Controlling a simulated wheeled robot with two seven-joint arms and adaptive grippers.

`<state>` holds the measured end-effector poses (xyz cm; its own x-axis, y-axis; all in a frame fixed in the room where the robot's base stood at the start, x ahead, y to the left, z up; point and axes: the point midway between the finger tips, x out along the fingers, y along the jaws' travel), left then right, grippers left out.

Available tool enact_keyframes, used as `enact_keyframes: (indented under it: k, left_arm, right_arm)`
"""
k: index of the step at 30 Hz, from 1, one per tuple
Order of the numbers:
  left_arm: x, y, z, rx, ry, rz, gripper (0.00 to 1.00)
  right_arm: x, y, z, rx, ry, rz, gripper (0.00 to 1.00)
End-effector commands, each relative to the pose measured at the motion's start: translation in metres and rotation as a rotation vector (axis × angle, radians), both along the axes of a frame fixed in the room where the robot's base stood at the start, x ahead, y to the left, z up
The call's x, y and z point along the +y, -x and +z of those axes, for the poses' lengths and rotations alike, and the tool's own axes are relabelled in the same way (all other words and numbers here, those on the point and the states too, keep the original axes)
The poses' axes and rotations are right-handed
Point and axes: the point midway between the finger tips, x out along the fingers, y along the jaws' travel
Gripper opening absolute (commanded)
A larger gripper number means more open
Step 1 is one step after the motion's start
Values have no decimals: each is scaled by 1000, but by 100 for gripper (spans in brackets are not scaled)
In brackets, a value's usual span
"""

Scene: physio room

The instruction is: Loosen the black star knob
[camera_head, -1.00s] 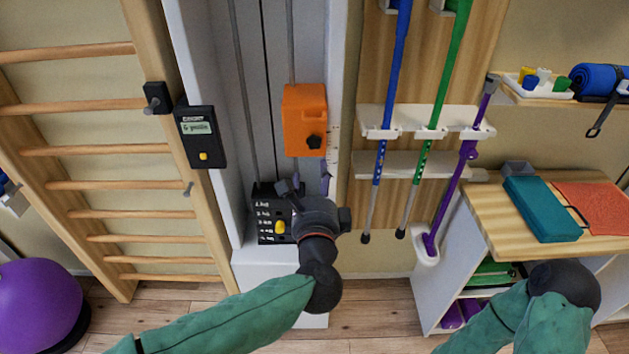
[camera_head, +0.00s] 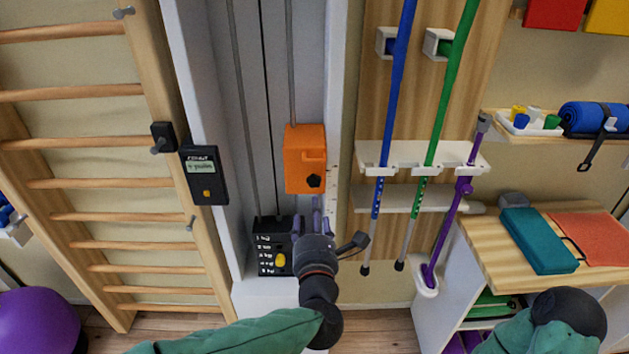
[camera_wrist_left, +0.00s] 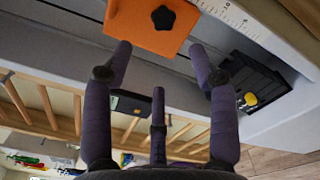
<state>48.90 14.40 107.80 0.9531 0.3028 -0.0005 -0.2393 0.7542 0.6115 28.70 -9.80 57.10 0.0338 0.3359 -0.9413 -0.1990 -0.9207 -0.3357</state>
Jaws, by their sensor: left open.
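The black star knob (camera_head: 314,181) sits on the lower right of the orange block (camera_head: 298,158), which rides on a rod in the white column. In the left wrist view the knob (camera_wrist_left: 163,18) is at the top, dark against the orange block (camera_wrist_left: 140,28). My left gripper (camera_head: 315,207) is just below the knob, fingers pointing up, apart from it. In the left wrist view its fingers (camera_wrist_left: 160,85) are spread and empty. My right arm shows at the lower right, but its gripper is not visible.
A black weight stack (camera_head: 272,245) with a yellow pin stands below the block, beside my left gripper. A black display box (camera_head: 203,175) hangs at left by the wooden wall bars. Crutches (camera_head: 392,100) hang at right, and a wooden-topped cabinet (camera_head: 490,240) stands beyond.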

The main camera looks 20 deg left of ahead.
Motion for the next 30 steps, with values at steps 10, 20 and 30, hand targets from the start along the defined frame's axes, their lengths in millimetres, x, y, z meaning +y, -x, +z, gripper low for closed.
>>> enact_keyframes:
  k: [10,20,30]
  left_arm:
    - [0,-2,2,251,-786,-1,59]
    - [0,-4,3,482,-1531,-7,59]
    - [-2,-5,3,691,-2257,-12,59]
  right_arm:
    - [0,0,20,0,0,0,40]
    - [0,0,36,0,0,0,40]
    - [0,0,52,0,0,0,40]
